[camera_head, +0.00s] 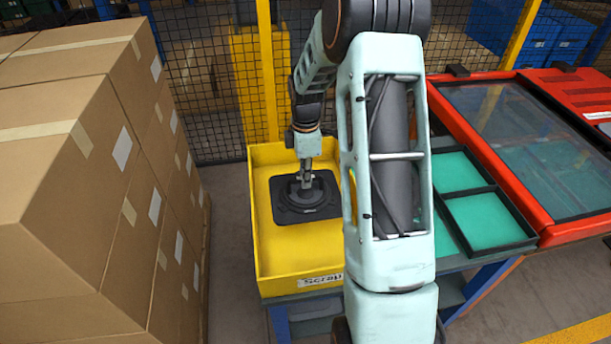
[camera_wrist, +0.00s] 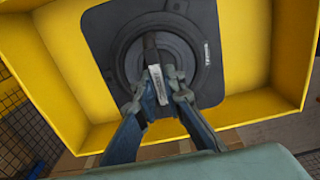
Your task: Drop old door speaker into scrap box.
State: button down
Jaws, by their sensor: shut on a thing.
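The old door speaker (camera_head: 291,208) is a black square plate with a round raised middle. It shows over the yellow scrap box (camera_head: 297,266), within its walls as seen from above. My gripper (camera_head: 306,181) is shut on the speaker's middle from above. In the wrist view, my gripper (camera_wrist: 157,88) has its fingertips closed at a ridge across the middle of the speaker (camera_wrist: 118,44). The box (camera_wrist: 61,77) surrounds the speaker there, with floor of the box showing around it. I cannot tell whether the speaker touches the box floor or hangs above it.
Stacked cardboard boxes (camera_head: 80,172) stand close on the left. A red-framed door panel (camera_head: 513,146) and a tray with green compartments (camera_head: 486,219) are on the right. A black mesh fence (camera_head: 204,87) with yellow posts stands behind the box.

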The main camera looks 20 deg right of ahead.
jog(key=c, duration=2)
grip_release()
jog(key=shift+o, duration=0.2)
notch_tip(320, 180, up, 12)
